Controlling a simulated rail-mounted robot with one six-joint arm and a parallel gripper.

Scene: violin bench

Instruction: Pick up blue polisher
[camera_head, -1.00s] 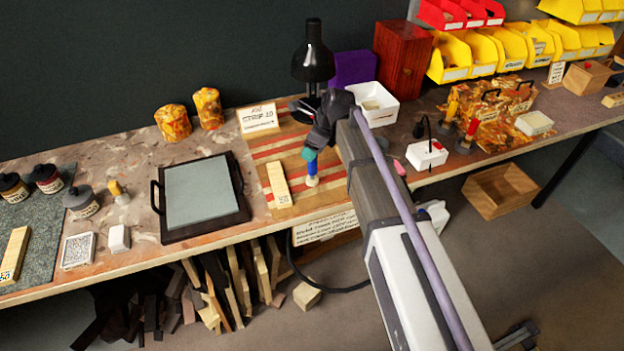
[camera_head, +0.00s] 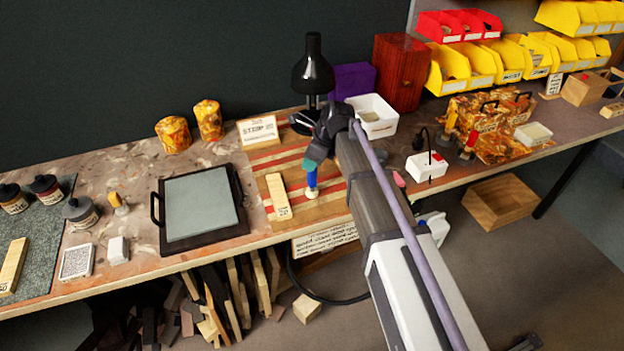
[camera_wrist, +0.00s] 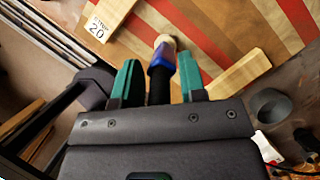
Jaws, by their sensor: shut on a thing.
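The blue polisher (camera_head: 312,181) has a blue body and a pale round tip. It stands roughly upright over the striped board (camera_head: 328,180), right of a labelled wooden block (camera_head: 278,197). My gripper (camera_head: 312,164) has green fingers and is shut on the polisher's upper part. In the wrist view the polisher (camera_wrist: 161,56) sits between the fingertips of my gripper (camera_wrist: 158,77), its dark handle running back between the fingers. I cannot tell whether its tip touches the board.
A black lamp (camera_head: 313,75) and a white bin (camera_head: 373,117) stand behind my gripper. A black-framed tray (camera_head: 202,238) lies to the left. A white box (camera_head: 427,167) with a switch or cable is to the right. A wooden strip (camera_wrist: 238,74) lies close to the fingers.

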